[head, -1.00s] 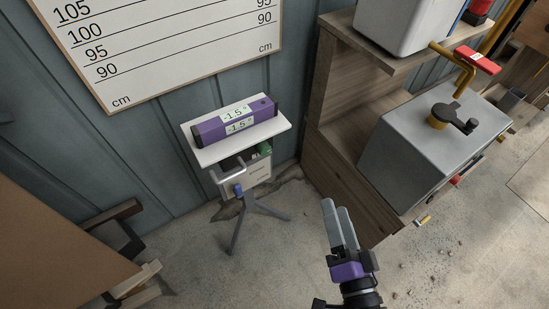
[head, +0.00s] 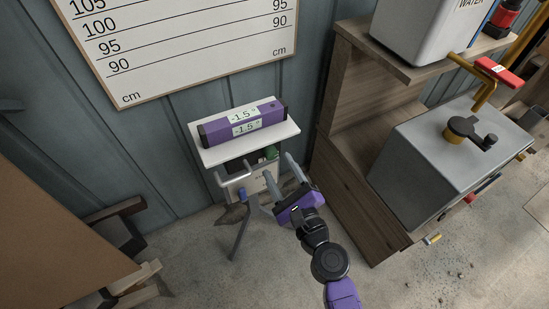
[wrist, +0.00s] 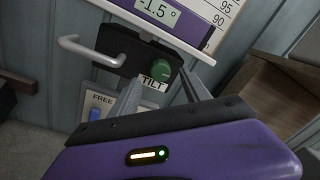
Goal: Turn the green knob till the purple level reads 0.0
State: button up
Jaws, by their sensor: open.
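The purple level (head: 245,122) lies on a white plate (head: 278,140) on top of a tripod stand, and its displays read -1.5°. Its display also shows in the wrist view (wrist: 158,10). The green knob (wrist: 167,72) sits on a black housing above a label reading TILT; in the head view a bit of the knob (head: 271,152) shows under the plate. My gripper (head: 279,170) is open and empty, its fingers pointing up toward the knob from the front right. In the wrist view the fingertips (wrist: 162,82) lie just below and to the right of the knob, seemingly short of it.
A bent grey handle (wrist: 80,48) sticks out left of the knob. A blue control (wrist: 95,113) under a FREE label is below it. A wooden shelf unit (head: 345,190) with a grey box (head: 440,150) stands close on the right. A brown panel (head: 60,240) is at left.

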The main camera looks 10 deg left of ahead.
aim_at(273, 157)
jog(key=shift+x, duration=1.85)
grip_shut()
